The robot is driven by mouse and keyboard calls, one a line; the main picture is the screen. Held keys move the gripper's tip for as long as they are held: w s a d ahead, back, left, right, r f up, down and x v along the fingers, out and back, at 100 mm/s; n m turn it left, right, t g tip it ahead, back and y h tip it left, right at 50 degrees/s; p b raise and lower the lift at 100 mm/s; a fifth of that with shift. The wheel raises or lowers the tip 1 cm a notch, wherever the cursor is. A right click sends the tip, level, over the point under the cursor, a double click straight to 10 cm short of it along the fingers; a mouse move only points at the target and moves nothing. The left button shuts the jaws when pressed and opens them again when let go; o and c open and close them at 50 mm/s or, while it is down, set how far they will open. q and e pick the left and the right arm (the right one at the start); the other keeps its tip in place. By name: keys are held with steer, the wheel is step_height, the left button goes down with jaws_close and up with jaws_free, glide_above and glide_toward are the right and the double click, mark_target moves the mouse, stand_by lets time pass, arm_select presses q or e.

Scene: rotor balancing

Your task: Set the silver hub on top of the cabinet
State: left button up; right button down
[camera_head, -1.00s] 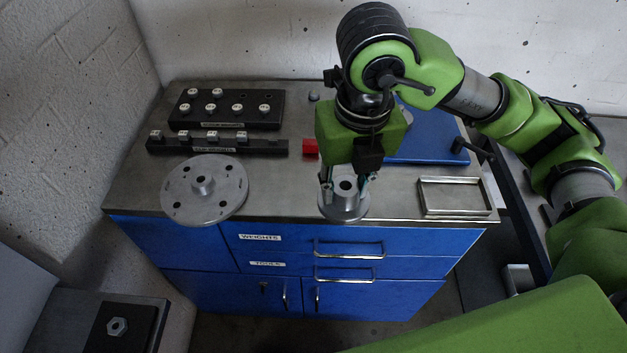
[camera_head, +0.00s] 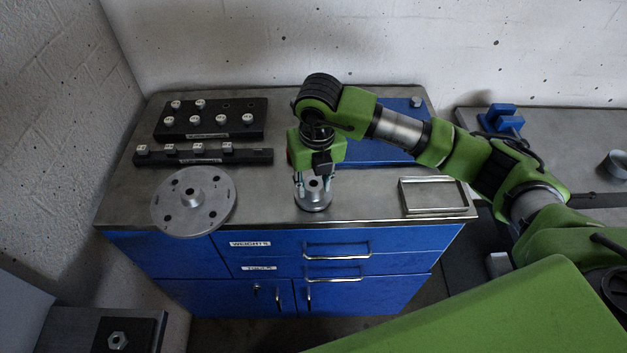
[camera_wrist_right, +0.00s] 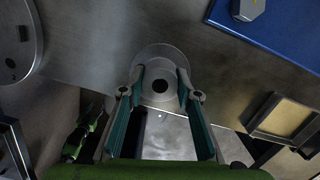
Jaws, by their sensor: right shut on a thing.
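The silver hub (camera_head: 314,203) has a round flange and a short central boss with a dark bore. It is upright at the front middle of the cabinet (camera_head: 262,207) top. I cannot tell whether its flange touches the metal surface or hovers just above. My right gripper (camera_head: 314,184) points down and is shut on the hub's boss. In the right wrist view the fingers (camera_wrist_right: 162,84) flank the boss, with the hub's flange (camera_wrist_right: 160,56) showing beyond them. My left gripper is not in view.
A large silver disc (camera_head: 215,208) lies left of the hub. Two black weight racks (camera_head: 255,118) (camera_head: 255,156) stand behind it. A metal tray (camera_head: 435,210) is to the right, and a blue plate (camera_head: 375,152) lies behind. Bare surface separates the hub from the disc and tray.

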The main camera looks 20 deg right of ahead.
mark_target(316, 189)
steer(key=shift+f, duration=0.15)
steer(key=c, duration=1.5)
jaws_free()
steer(key=shift+r, duration=0.3)
steer(key=r, duration=0.4)
steer(key=s+r+b, duration=0.1)
steer(key=r, duration=0.2)
steer(key=r+b, duration=0.1)
steer(key=r, duration=0.3)
steer(key=shift+s+r, duration=0.25)
steer(key=shift+r, duration=0.05)
steer(key=shift+f, duration=0.1)
